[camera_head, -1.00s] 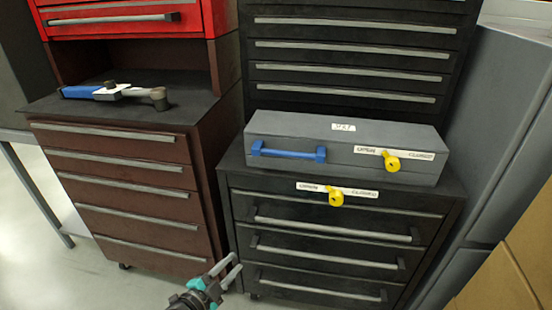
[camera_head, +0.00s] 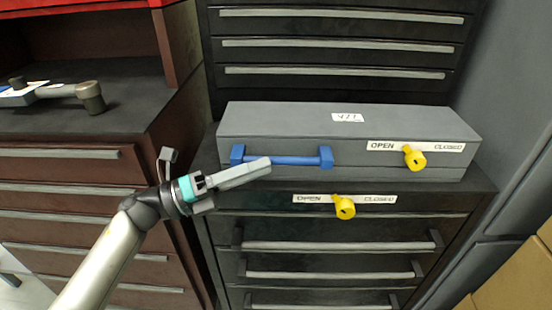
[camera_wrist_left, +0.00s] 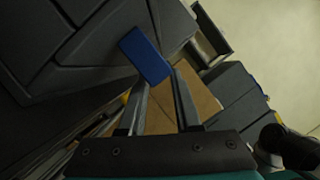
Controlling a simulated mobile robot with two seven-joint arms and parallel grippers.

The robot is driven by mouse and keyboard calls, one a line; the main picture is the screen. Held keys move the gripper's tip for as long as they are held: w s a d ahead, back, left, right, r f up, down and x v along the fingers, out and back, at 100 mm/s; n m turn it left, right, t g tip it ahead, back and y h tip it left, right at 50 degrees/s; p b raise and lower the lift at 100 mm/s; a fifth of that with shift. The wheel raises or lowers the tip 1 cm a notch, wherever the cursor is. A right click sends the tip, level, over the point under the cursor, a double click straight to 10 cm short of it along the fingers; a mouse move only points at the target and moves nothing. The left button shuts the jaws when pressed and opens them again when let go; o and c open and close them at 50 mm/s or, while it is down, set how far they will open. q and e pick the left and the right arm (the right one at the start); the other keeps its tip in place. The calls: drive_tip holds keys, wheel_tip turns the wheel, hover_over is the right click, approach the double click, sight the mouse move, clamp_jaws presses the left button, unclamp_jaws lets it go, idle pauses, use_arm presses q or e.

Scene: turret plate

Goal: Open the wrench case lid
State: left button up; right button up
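The wrench case (camera_head: 350,122) is a long grey box with its lid down, lying on top of the black drawer cabinet. A blue handle (camera_head: 295,160) is on its front at the left. A yellow knob (camera_head: 414,160) sits at the front right, between OPEN and CLOSED labels. My left gripper (camera_head: 266,166) is in front of the handle's left part and hides some of it. In the left wrist view its two fingers (camera_wrist_left: 161,80) stand apart, and a blue handle part (camera_wrist_left: 145,55) shows at their tips. I cannot tell whether they touch it. My right gripper is not in view.
The black cabinet has a second yellow knob (camera_head: 344,207) below the case, above its drawers. A brown drawer cabinet (camera_head: 150,120) stands at the left with a wrench-like tool (camera_head: 60,91) on top. Grey furniture (camera_head: 510,100) and a tan box (camera_head: 505,275) are at the right.

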sight(278, 161)
use_arm(q)
drive_tip(key=shift+x, duration=2.25)
drive_tip(key=shift+c, duration=0.3)
clamp_jaws()
